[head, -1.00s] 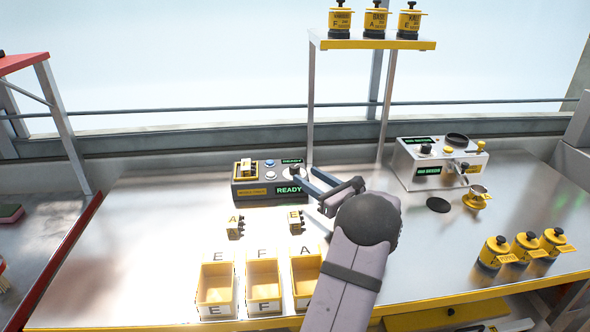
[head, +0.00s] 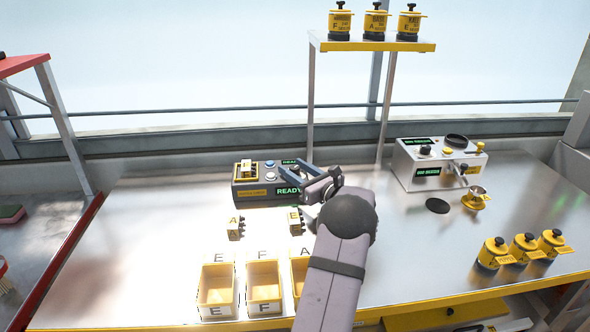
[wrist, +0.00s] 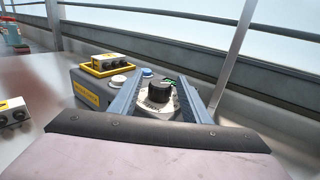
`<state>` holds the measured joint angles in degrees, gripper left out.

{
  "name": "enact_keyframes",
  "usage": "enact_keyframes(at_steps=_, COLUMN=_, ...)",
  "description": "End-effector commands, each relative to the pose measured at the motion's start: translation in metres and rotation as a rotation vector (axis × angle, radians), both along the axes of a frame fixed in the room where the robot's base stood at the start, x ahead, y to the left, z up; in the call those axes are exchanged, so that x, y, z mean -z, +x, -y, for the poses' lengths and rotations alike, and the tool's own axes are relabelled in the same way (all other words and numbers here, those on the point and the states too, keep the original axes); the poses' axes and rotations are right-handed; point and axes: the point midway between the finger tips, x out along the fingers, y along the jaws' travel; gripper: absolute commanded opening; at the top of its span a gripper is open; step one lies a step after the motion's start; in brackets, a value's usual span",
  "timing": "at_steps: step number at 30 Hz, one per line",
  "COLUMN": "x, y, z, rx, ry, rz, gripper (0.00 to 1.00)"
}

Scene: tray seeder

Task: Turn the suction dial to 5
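A round black dial (wrist: 159,97) on a pale plate with markings shows in the wrist view, on the grey control box (head: 243,193). The markings are too small to read, so its setting cannot be told. My gripper (head: 293,169) is at the right end of this box. In the wrist view its two blue-grey fingers (wrist: 158,79) are apart, one on each side of the dial. Whether either finger touches the dial cannot be told. In the head view the gripper largely hides the dial.
Labelled blocks (head: 234,227) and yellow bins (head: 216,290) lie in front. A white machine (head: 410,172) with knobs stands right.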

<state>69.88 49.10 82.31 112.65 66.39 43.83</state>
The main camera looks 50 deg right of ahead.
Motion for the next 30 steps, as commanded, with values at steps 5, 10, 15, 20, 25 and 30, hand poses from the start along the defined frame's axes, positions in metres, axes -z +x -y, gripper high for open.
enact_keyframes(at_steps=5, x=-0.0001, y=-0.0002, z=0.0, rx=0.0, ry=0.0, rz=0.0, gripper=0.03)
enact_keyframes(at_steps=10, x=0.0004, y=0.0, z=-0.0002, rx=0.005, ry=-0.001, rz=0.001, gripper=0.02)
enact_keyframes(at_steps=15, x=0.0014, y=0.0014, z=-0.001, rx=0.07, ry=-0.004, rz=0.005, gripper=0.02)
enact_keyframes(at_steps=20, x=0.0029, y=0.0017, z=-0.0013, rx=0.175, ry=-0.007, rz=0.006, gripper=0.02)
enact_keyframes(at_steps=25, x=0.0004, y=0.0011, z=-0.0008, rx=0.25, ry=-0.006, rz=0.006, gripper=0.02)
enact_keyframes(at_steps=30, x=-0.0021, y=0.0003, z=-0.0008, rx=0.275, ry=-0.004, rz=0.004, gripper=0.02)
